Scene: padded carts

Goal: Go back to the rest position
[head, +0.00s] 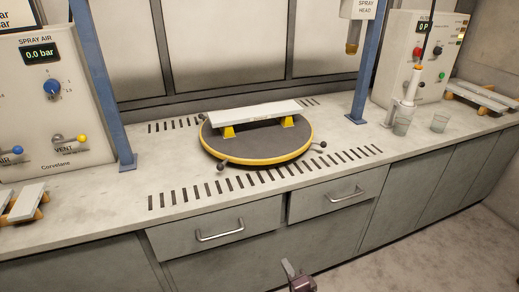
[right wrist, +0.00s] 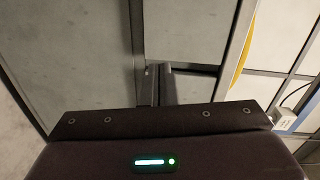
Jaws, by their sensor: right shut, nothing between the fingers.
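My right gripper (head: 287,264) shows at the bottom edge of the head view, low in front of the drawers and clear of the bench. Its fingers are shut with nothing between them. In the right wrist view the closed fingers (right wrist: 157,84) stick out beyond my dark gripper body, with no object at their tips. My left gripper is not in view.
A grey bench (head: 80,205) runs across, with drawers (head: 225,227) below. Floor (head: 440,255) is open at right.

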